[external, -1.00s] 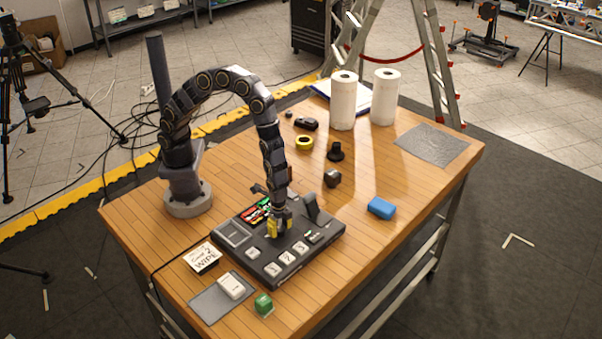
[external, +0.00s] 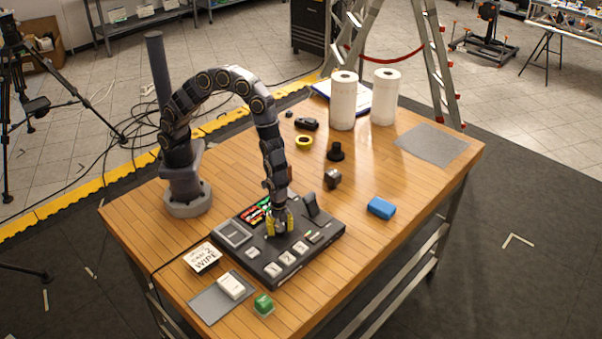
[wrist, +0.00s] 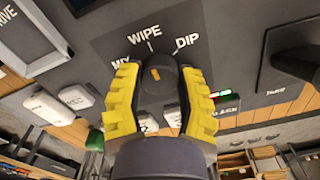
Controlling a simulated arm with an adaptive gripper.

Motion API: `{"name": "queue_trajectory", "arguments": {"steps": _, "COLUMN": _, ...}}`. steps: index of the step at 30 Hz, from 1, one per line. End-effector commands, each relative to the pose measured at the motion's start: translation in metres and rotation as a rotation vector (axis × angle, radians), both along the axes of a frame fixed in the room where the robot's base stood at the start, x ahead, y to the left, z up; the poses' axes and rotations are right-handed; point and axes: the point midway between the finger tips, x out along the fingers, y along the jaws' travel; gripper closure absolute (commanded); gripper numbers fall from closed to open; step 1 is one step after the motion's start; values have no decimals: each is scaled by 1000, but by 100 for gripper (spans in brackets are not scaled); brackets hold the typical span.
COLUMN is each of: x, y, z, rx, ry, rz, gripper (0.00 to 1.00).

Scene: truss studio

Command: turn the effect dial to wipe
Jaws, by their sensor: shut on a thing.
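The effect dial (wrist: 158,82) is a dark round knob with an orange mark, on the grey panel in the wrist view. White labels MIX, WIPE (wrist: 145,31) and DIP fan out above it. The mark points up and slightly left, roughly toward the WIPE line; exact alignment is hard to tell. My gripper (wrist: 161,100) has its yellow-padded fingers on both sides of the dial and is shut on it. In the external view my gripper (external: 279,224) points down at the switcher console (external: 267,270) and hides the dial.
A tall lever (external: 311,205) stands on the console just right of my gripper. A card reading CAM 2 WIPE (external: 205,257) lies left of the console. A green block (external: 264,303) and a blue block (external: 381,208) sit nearby.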

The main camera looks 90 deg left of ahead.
Motion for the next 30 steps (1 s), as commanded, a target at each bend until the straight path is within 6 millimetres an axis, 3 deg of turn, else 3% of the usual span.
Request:
{"name": "queue_trajectory", "arguments": {"steps": 5, "x": -1, "y": 1, "z": -1, "rx": 3, "ry": 4, "rz": 1, "gripper": 96}}
{"name": "queue_trajectory", "arguments": {"steps": 6, "x": -1, "y": 1, "z": -1, "rx": 3, "ry": 4, "rz": 1, "gripper": 58}}
{"name": "queue_trajectory", "arguments": {"steps": 8, "x": -1, "y": 1, "z": -1, "rx": 3, "ry": 4, "rz": 1, "gripper": 33}}
{"name": "queue_trajectory", "arguments": {"steps": 20, "x": 0, "y": 0, "z": 3, "rx": 0, "ry": 0, "rz": 2, "gripper": 33}}
{"name": "queue_trajectory", "arguments": {"steps": 25, "x": 0, "y": 0, "z": 24, "rx": 0, "ry": -1, "rz": 4, "gripper": 33}}
{"name": "queue_trajectory", "arguments": {"steps": 30, "x": 1, "y": -1, "z": 58, "rx": -2, "ry": -3, "rz": 3, "gripper": 33}}
